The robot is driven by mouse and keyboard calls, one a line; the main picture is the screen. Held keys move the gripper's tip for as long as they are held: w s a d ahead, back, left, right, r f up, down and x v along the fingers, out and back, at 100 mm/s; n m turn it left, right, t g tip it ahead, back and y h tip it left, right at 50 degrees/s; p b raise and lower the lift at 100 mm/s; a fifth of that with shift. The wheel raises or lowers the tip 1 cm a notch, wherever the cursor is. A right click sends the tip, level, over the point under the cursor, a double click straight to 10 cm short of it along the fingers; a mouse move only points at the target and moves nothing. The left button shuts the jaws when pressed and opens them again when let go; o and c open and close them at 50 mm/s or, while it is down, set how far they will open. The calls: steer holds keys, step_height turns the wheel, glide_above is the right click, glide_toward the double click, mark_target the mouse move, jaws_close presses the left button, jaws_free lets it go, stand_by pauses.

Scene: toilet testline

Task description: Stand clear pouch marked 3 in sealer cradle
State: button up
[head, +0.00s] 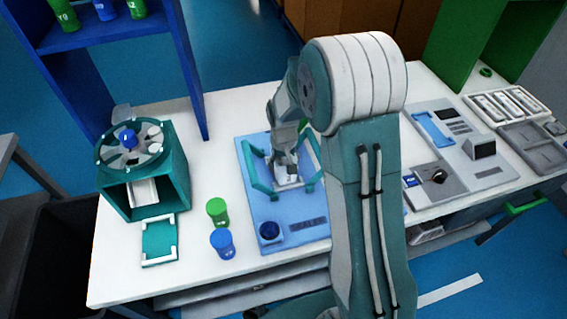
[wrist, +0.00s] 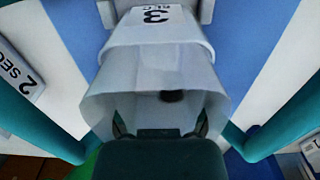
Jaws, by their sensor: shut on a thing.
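The clear pouch (wrist: 155,65) shows pale in the wrist view, with a label (wrist: 157,15) reading 3 near the top edge. My gripper (wrist: 161,128) is shut on the pouch's near end. In the head view my gripper (head: 286,160) points down over the blue sealer base (head: 290,234), between the teal side bars of the cradle (head: 262,187). The pouch shows there as a small pale shape (head: 289,182) below the fingers. Teal bars also show on both sides in the wrist view (wrist: 33,118). Whether the pouch's bottom rests on the cradle cannot be told.
A green cup (head: 217,211) and a blue cup (head: 222,243) stand left of the sealer. A blue button (head: 270,231) sits on its front corner. A teal carousel unit (head: 145,175) stands at the left. A grey device (head: 460,150) and trays (head: 535,145) are at the right.

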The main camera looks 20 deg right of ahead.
steer(key=o, duration=1)
steer(key=shift+f, duration=0.1)
step_height(320, 180, up, 12)
steer(key=shift+r, duration=0.1)
steer(key=s+r+t, duration=0.2)
steer(key=s+r, duration=0.4)
steer(key=s, duration=0.6)
steer(key=s+r+t, duration=0.3)
steer(key=s+r, duration=0.3)
steer(key=s, duration=0.6)
steer(key=shift+r+t, duration=0.3)
